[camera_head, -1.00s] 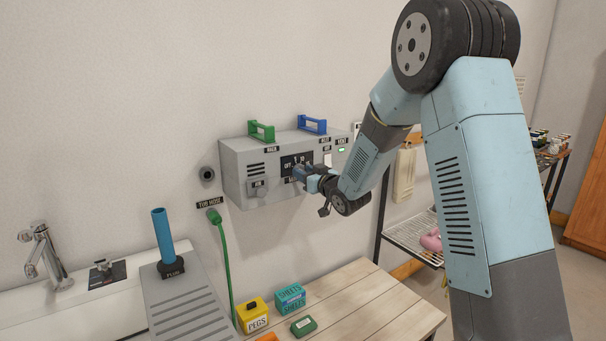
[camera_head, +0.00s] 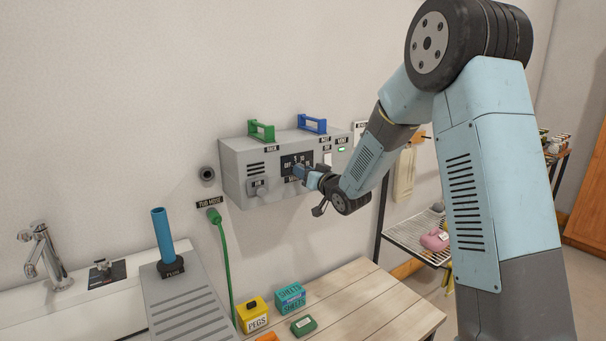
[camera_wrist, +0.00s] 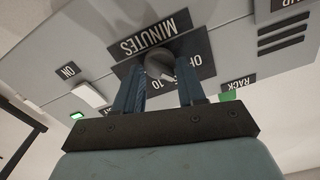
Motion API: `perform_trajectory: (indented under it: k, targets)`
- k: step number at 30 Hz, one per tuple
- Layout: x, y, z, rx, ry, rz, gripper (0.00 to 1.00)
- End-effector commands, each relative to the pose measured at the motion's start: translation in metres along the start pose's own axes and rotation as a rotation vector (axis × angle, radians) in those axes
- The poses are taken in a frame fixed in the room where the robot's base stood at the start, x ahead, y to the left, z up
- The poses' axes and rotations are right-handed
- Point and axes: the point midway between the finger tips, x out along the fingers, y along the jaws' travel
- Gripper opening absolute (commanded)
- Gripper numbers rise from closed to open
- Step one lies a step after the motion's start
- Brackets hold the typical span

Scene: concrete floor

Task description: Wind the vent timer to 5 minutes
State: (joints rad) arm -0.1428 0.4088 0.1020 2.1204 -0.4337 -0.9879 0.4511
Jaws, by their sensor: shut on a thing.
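The vent timer is a grey round knob (camera_wrist: 160,66) on a black dial plate (camera_wrist: 198,50) in the wrist view. The plate reads "MINUTES", with "OFF" and "10" partly visible. The dial plate also shows on the front of a grey wall box (camera_head: 232,178) in the head view. My gripper (camera_wrist: 162,78) has its two blue fingers on either side of the knob, shut on it. In the head view my gripper (camera_head: 302,174) is at the dial and hides part of it. The knob's exact pointer setting cannot be read.
A white switch (camera_wrist: 90,94) marked "ON" and a green light (camera_wrist: 77,115) are beside the dial.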

Motion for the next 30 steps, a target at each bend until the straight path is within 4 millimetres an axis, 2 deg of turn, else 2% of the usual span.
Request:
perform_trajectory:
  k: [13, 30]
  targets:
    - [-0.0008, 0.0010, 0.0015, 0.263, -0.003, 0.001, 0.09]
    - [-0.0012, 0.0020, 0.0022, 0.318, -0.004, 0.003, 0.09]
